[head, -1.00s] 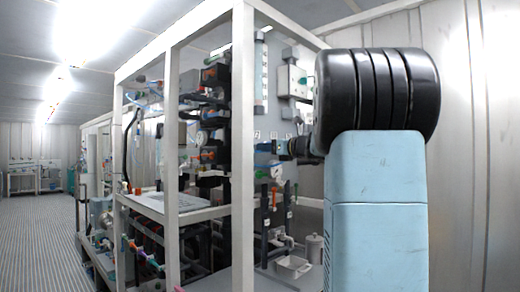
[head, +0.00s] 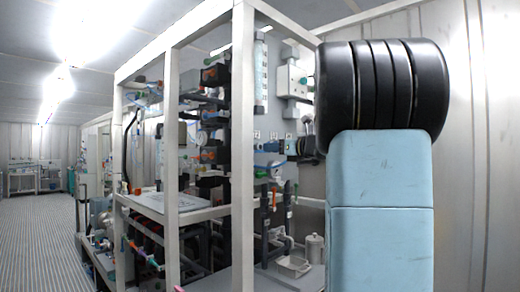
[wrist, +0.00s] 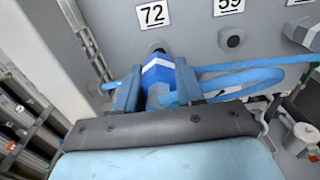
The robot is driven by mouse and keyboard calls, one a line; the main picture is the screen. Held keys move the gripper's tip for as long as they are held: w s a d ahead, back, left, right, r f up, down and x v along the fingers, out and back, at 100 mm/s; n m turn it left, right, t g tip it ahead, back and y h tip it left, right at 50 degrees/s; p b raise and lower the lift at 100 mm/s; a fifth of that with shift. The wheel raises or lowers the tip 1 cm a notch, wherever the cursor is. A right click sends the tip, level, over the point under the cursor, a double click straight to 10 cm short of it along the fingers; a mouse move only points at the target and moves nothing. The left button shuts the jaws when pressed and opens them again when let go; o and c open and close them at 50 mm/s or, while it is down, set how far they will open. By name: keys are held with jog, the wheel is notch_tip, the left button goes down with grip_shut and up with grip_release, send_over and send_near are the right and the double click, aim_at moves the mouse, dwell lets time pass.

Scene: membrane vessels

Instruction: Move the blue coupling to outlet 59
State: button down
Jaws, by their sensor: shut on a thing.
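In the wrist view my gripper (wrist: 157,88) is shut on the blue coupling (wrist: 158,70), which has a pale band. The coupling's far end is at the grey panel just below the label 72 (wrist: 153,14); I cannot tell whether it is seated on an outlet there or just clear of it. A blue hose (wrist: 240,78) loops off to the right. Outlet 59 (wrist: 232,38) is a dark round port below its label (wrist: 228,5), to the right of the coupling, with nothing on it.
Another fitting (wrist: 306,33) sits on the panel right of outlet 59. A white frame post (head: 243,150) stands left of the panel area in the head view. A white canister (head: 315,248) and a small basket (head: 293,266) are low beneath the panel.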

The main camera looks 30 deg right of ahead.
jog(key=shift+v, duration=1.4)
jog(key=shift+s, duration=0.15)
